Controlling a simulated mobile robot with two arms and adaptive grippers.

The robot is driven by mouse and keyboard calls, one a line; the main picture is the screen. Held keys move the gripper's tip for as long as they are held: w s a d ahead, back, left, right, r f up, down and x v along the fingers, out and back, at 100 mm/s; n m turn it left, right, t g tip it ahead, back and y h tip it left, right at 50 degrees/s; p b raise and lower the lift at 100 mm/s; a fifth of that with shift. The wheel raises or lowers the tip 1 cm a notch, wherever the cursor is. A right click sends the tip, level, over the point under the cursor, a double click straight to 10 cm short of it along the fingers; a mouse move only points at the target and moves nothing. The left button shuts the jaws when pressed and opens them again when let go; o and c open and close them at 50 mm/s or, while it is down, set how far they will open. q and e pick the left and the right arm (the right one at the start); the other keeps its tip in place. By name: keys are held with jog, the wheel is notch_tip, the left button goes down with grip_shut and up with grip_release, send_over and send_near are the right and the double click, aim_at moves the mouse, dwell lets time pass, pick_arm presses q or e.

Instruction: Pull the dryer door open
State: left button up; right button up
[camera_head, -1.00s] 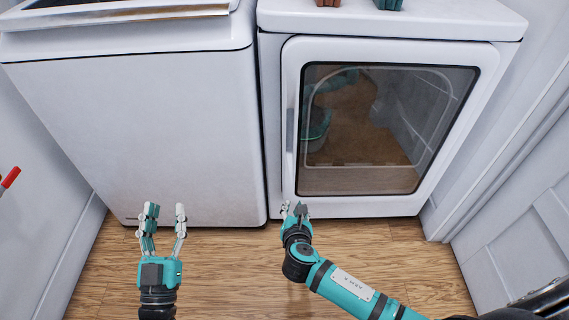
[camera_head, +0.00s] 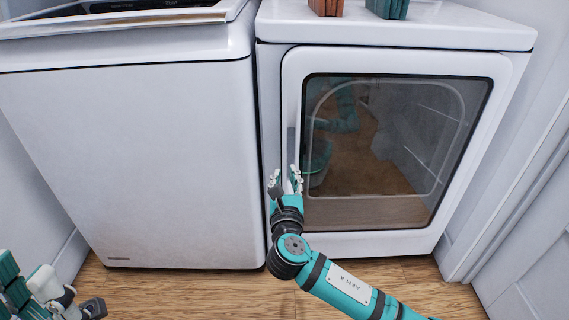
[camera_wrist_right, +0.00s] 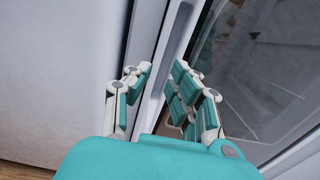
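The white dryer (camera_head: 420,35) stands on the right. Its door (camera_head: 400,240) has a dark window and is shut. A narrow grey handle (camera_head: 291,148) runs upright on the door's left frame. My right gripper (camera_head: 286,178) is at the lower part of this handle, pointing up at it. In the right wrist view its fingers (camera_wrist_right: 160,85) are open, with a pale upright strip of the door edge between them. I cannot tell whether they touch it. My left gripper (camera_head: 50,290) is at the bottom left corner, partly cut off, with its fingers apart and empty.
A white washer (camera_head: 140,160) stands close beside the dryer on the left. A brown item (camera_head: 326,7) and a green item (camera_head: 388,9) sit on the dryer top. A white wall and panelled door frame (camera_head: 510,200) close off the right. Wooden floor (camera_head: 200,285) is free in front.

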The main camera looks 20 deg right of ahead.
aim_at(284, 154)
jog(key=b+x, duration=0.2)
jog(key=x, duration=0.6)
jog(key=shift+w+b, duration=0.15)
jog(key=shift+b, duration=0.15)
grip_shut()
